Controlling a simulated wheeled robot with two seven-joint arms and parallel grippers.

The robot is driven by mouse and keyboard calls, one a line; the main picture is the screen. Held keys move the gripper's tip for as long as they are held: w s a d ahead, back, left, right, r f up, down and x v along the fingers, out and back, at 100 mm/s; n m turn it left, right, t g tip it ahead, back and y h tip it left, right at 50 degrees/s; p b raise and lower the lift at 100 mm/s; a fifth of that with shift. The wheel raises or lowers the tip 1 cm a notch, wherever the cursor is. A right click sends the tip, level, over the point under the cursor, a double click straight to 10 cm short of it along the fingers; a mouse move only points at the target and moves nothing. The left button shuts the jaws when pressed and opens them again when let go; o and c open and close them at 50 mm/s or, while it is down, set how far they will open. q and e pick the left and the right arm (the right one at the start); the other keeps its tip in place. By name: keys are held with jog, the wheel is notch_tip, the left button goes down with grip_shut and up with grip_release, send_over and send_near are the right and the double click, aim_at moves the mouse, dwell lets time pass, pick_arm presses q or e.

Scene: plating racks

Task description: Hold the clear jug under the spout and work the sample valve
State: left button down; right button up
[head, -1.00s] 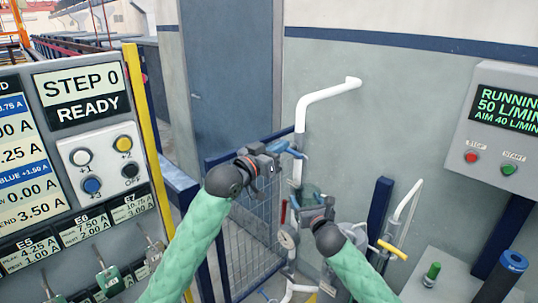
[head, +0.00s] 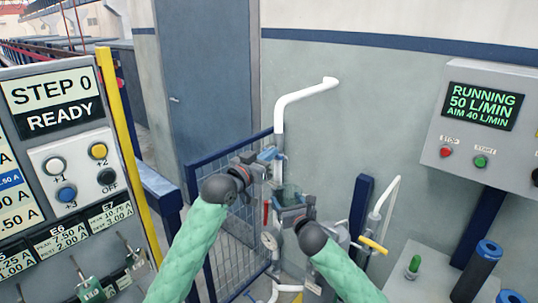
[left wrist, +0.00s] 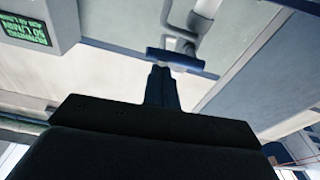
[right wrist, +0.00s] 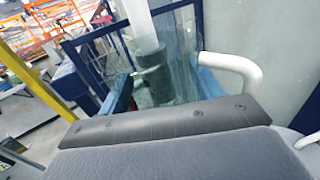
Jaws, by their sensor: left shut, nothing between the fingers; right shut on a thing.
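The clear jug (head: 290,193) sits around the lower end of the white pipe, below the blue valve handle (head: 267,154). In the right wrist view the jug (right wrist: 180,75) surrounds a grey spout (right wrist: 152,62). My right gripper (head: 285,209) is shut on the jug, with a blue finger on each side of it. My left gripper (head: 262,160) is shut and empty at the blue handle. In the left wrist view its closed fingertips (left wrist: 161,72) are at the handle's bar (left wrist: 178,58); I cannot tell if they touch. The jug's contents cannot be made out.
A display (head: 483,108) reads RUNNING 50 L/MIN, AIM 40 L/MIN, above red and green buttons. A yellow-handled valve (head: 372,244) and a gauge (head: 269,241) stand close by. A control panel (head: 60,150) fills the left, beside a yellow post (head: 121,125). Blue mesh fencing (head: 228,235) stands behind my arms.

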pick_arm(q)
jog(key=shift+s+d+f+m+h, duration=0.15)
jog(key=shift+f+m, duration=0.35)
jog(key=shift+m, duration=0.25)
jog(key=shift+w+a+f+m+h, duration=0.15)
jog(key=shift+f+m, duration=0.3)
jog(key=shift+m, duration=0.3)
jog(key=shift+s+d+r, duration=0.1)
jog(key=shift+s+r, duration=0.05)
jog(key=s+a+r, duration=0.2)
jog(key=s+a, duration=0.4)
jog(key=s, duration=0.3)
jog(key=shift+s, duration=0.25)
dwell(5.2)
